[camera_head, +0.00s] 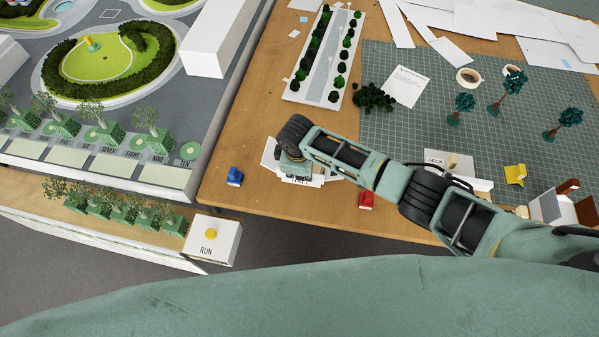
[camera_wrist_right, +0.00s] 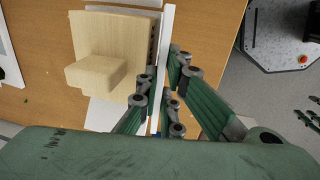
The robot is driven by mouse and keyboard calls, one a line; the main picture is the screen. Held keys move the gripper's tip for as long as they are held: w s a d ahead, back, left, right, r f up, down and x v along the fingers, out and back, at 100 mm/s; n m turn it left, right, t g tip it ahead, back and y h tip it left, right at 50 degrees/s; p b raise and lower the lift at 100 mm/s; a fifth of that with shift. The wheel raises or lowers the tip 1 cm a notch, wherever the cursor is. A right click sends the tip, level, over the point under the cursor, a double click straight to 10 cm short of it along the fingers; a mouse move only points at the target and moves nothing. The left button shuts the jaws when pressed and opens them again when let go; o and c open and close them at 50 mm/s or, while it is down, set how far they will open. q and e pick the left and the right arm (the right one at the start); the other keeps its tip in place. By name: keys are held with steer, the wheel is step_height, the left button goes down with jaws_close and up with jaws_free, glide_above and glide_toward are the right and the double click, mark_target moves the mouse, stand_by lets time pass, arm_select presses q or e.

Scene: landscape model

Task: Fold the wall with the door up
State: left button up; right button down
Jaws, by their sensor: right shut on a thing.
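A small white house model (camera_head: 268,157) lies on the wooden table, largely hidden under my right wrist in the head view. My right gripper (camera_head: 290,168) points down over it. In the right wrist view my right gripper (camera_wrist_right: 166,82) is shut on a thin white wall (camera_wrist_right: 168,28), seen edge-on between the fingers. The wall stands next to a pale wooden block (camera_wrist_right: 100,45) with a smaller step on it. I cannot make out the door from this angle. My left gripper is not in view.
A blue piece (camera_head: 235,177) and a red piece (camera_head: 366,201) lie on the table (camera_head: 262,205) either side of the house. A tree-lined road strip (camera_head: 328,65) lies behind. A green cutting mat (camera_head: 400,140) with model trees is at right. A RUN button box (camera_head: 214,246) is at lower left.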

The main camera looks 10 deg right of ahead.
steer(key=c, duration=1.9)
jaws_free()
steer(key=r, duration=0.4)
steer(key=s+r, duration=0.1)
steer(key=r, duration=0.3)
steer(key=s+r, duration=0.1)
steer(key=r, duration=0.3)
steer(key=shift+a, duration=0.3)
steer(key=shift+f, duration=0.1)
